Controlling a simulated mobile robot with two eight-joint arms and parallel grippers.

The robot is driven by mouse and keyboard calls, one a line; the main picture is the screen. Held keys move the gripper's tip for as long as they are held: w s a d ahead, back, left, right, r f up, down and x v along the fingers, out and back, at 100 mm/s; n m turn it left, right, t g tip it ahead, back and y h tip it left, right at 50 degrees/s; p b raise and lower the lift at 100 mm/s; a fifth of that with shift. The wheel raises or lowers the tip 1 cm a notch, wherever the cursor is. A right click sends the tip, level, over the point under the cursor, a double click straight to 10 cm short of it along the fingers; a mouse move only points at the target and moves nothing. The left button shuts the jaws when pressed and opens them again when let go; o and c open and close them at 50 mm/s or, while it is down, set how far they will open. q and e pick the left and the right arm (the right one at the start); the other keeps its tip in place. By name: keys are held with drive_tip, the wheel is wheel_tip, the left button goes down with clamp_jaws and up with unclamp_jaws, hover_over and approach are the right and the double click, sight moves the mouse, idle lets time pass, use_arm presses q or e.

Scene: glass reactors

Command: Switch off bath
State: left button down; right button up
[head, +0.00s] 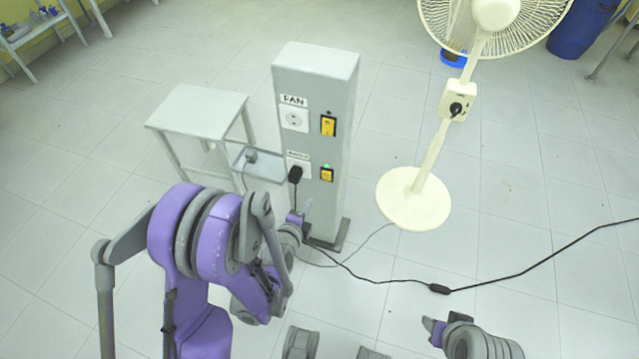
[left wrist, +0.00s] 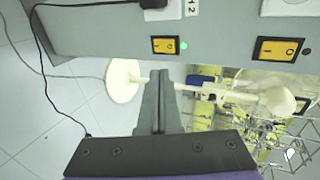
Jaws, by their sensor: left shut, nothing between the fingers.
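A grey power pillar (head: 312,130) stands upright in the head view. Its upper socket is labelled FAN, with a yellow rocker switch (head: 328,125) beside it. The lower socket holds a black plug (head: 295,174); its label is too small to read surely. The lower yellow switch (head: 326,175) has a lit green lamp above it. In the left wrist view, the lower switch (left wrist: 165,45) and its green lamp lie ahead of my left gripper (left wrist: 158,105), which is shut and empty. In the head view, my left gripper (head: 302,214) is below the lower switch, apart from it.
A white fan (head: 420,190) stands right of the pillar. A small grey table (head: 197,113) stands to its left. A black cable (head: 510,277) crosses the floor. My right gripper (head: 434,327) is low at the front, its jaws unclear. Floor between pillar and fan is clear.

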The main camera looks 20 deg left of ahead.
use_arm(q)
drive_tip(key=b, duration=0.1)
approach(325, 173)
wheel_tip(325, 173, down, 4)
drive_tip(key=w, duration=0.5)
drive_tip(key=shift+d+r+b, duration=0.1)
drive_tip(key=shift+d+b, duration=0.05)
drive_tip(key=shift+b, duration=0.15)
drive_tip(key=shift+w+r, duration=0.1)
drive_tip(key=shift+w, duration=0.35)
drive_tip(key=shift+w+r, duration=0.15)
drive_tip(key=shift+w, duration=0.25)
drive_tip(key=shift+r, duration=0.1)
drive_tip(key=shift+r+p, duration=0.55)
drive_tip(key=shift+r, duration=0.2)
